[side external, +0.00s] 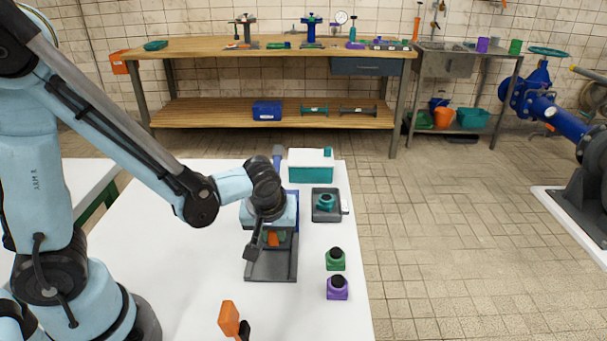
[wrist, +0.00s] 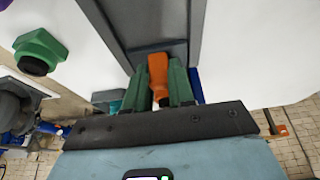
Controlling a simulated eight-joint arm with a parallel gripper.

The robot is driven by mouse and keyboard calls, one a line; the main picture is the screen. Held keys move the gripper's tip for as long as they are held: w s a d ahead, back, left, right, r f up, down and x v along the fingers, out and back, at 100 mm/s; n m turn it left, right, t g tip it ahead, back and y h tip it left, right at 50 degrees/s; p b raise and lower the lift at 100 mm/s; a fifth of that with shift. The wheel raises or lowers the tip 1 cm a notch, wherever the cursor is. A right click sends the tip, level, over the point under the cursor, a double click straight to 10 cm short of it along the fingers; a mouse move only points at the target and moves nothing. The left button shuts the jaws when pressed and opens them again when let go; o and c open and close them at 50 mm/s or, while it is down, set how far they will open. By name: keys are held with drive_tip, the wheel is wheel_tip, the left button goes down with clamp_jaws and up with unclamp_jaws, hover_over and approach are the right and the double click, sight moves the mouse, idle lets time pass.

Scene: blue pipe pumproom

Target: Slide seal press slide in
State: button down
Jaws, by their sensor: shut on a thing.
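The seal press slide shows as a dark grey channel with raised sides (side external: 271,266) on the white table, under and in front of my gripper (side external: 272,239). In the wrist view the grey channel (wrist: 150,22) runs away from my gripper (wrist: 160,88). An orange handle (wrist: 158,66) stands between my green fingers, which are shut on it. Orange and green also show under my wrist in the side view. My wrist hides most of the press, so how far in the slide sits cannot be told.
A grey tray (side external: 340,211) with a teal part stands right of the press. A green block (side external: 335,262) and a purple block (side external: 337,291) stand near the right edge. An orange-handled thing (side external: 229,318) is in front. The table's left is clear.

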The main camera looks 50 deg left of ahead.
drive_tip(key=shift+w+a, duration=0.3)
drive_tip(key=shift+w, duration=0.05)
drive_tip(key=c, duration=1)
unclamp_jaws()
drive_tip(key=shift+o, duration=0.2)
drive_tip(key=shift+s+r, duration=0.1)
drive_tip(key=shift+s+d+r, duration=0.15)
drive_tip(key=shift+d+r, duration=0.1)
drive_tip(key=shift+r, duration=0.25)
drive_tip(key=v, duration=1)
drive_tip(key=shift+r, duration=0.4)
drive_tip(key=shift+s, duration=0.1)
